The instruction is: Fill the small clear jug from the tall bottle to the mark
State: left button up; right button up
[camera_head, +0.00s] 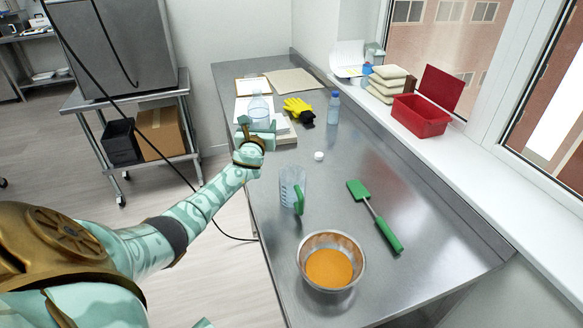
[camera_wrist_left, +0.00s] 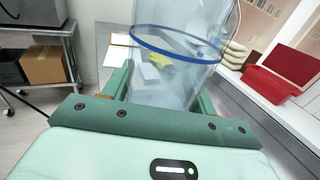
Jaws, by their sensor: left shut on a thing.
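The tall clear bottle (camera_head: 259,107) has a blue band and stands about upright in my left gripper (camera_head: 256,132). In the left wrist view the bottle (camera_wrist_left: 176,62) fills the space between the two green fingers (camera_wrist_left: 164,92), which are shut on it. I cannot tell its liquid level or whether its base touches anything. The small clear jug (camera_head: 291,186) with a green handle stands upright on the steel table, nearer than the bottle and apart from it. Its mark is too small to make out. My right gripper is not in view.
A white cap (camera_head: 318,156) lies beyond the jug. A steel bowl of orange stuff (camera_head: 329,268) and a green spatula (camera_head: 375,216) are nearer. A red box (camera_head: 420,115) is on the sill.

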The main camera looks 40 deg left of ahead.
pick_arm(q)
jog(key=shift+s+d, duration=0.1)
jog(key=shift+s, duration=0.05)
jog(key=p+v, duration=0.4)
jog(key=v, duration=0.3)
jog(key=shift+d+p, duration=0.3)
jog(key=shift+d, duration=0.15)
jog(key=shift+f, duration=0.1)
